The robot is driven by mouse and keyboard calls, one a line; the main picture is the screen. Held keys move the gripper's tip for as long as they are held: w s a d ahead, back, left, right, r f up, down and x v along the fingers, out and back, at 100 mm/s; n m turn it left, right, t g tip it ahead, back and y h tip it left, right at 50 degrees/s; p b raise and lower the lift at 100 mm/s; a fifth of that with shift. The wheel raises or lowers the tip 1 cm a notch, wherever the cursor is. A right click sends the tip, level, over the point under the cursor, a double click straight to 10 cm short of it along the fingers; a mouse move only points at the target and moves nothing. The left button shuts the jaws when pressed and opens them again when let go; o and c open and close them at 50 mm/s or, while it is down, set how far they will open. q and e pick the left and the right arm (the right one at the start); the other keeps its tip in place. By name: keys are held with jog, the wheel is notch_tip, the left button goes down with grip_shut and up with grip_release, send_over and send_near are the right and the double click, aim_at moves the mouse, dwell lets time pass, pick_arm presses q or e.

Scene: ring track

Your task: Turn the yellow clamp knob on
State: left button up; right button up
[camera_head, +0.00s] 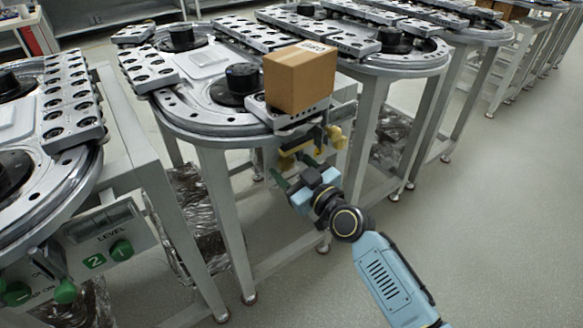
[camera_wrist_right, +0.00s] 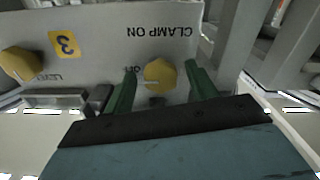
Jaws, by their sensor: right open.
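The yellow clamp knob (camera_wrist_right: 160,76) is on a grey panel under the upside-down words "CLAMP ON" in the right wrist view. In the head view a yellow knob (camera_head: 286,163) shows below the table edge, partly behind my gripper. My right gripper (camera_head: 294,169) is open in front of the panel. In the wrist view its two green fingers (camera_wrist_right: 160,88) stand one on each side of the clamp knob, with gaps between. I cannot tell how deep the fingertips reach around it. My left gripper is not in view.
A second yellow knob (camera_wrist_right: 20,65) sits beside a yellow "3" label (camera_wrist_right: 64,43). A cardboard box (camera_head: 300,78) rests on the track above the panel. A neighbouring station with green knobs (camera_head: 121,250) stands at left. The floor at right (camera_head: 500,200) is clear.

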jog(key=c, duration=1)
jog(key=shift+m, duration=0.4)
jog(key=m, duration=0.2)
jog(key=shift+m, duration=0.4)
jog(key=m+p, duration=0.1)
jog(key=m, duration=0.4)
jog(key=shift+a, duration=0.1)
jog(key=m, duration=0.5)
jog(key=shift+s+m, duration=0.1)
jog(key=shift+m, duration=0.3)
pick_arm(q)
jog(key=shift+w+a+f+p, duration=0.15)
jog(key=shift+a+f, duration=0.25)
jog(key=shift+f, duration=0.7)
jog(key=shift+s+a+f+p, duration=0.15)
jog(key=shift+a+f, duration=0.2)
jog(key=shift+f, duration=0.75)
pick_arm(e)
jog(key=shift+r+m, duration=0.1)
jog(key=shift+m, duration=1.7)
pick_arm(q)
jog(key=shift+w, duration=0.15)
